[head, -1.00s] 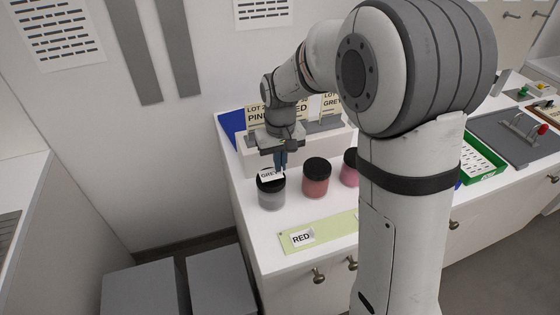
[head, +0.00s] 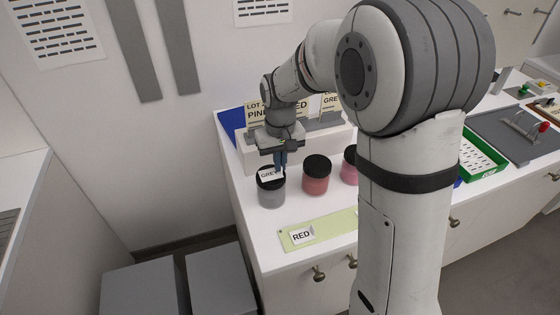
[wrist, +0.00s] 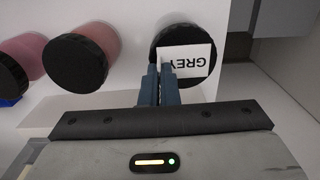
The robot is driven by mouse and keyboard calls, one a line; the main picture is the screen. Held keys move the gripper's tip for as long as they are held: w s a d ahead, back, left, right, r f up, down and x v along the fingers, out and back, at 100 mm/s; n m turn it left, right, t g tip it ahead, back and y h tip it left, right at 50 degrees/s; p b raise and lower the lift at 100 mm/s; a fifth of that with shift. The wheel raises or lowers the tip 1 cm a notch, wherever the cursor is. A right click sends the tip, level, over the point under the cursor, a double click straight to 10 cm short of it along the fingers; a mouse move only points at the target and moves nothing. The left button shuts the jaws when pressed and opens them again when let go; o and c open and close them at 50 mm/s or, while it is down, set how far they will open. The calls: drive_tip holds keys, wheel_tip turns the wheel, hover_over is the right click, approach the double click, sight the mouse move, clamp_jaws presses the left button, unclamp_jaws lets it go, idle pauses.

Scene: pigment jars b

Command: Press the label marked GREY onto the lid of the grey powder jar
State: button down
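The white GREY label (wrist: 185,60) lies over the black lid (wrist: 162,40) of the grey powder jar (head: 271,196) in the wrist view, covering much of it. In the head view the label (head: 268,174) shows at the lid. My gripper (wrist: 162,72) points down at the label's edge, its blue fingers close together and shut on that edge; in the head view the fingertips (head: 281,168) are right at the lid. I cannot tell whether the whole label lies flat against the lid.
A red powder jar (head: 316,178) stands to the right, then a pink jar (head: 350,170), partly hidden by my arm. A pale green strip (head: 335,230) with a RED label (head: 302,236) lies in front. A white block with signs stands behind. A green tray (head: 484,160) is farther right.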

drive_tip(key=shift+f, duration=0.1)
idle(0.3)
drive_tip(key=c, duration=1.6)
unclamp_jaws()
drive_tip(key=shift+r+p, duration=2.05)
drive_tip(key=shift+r, duration=1)
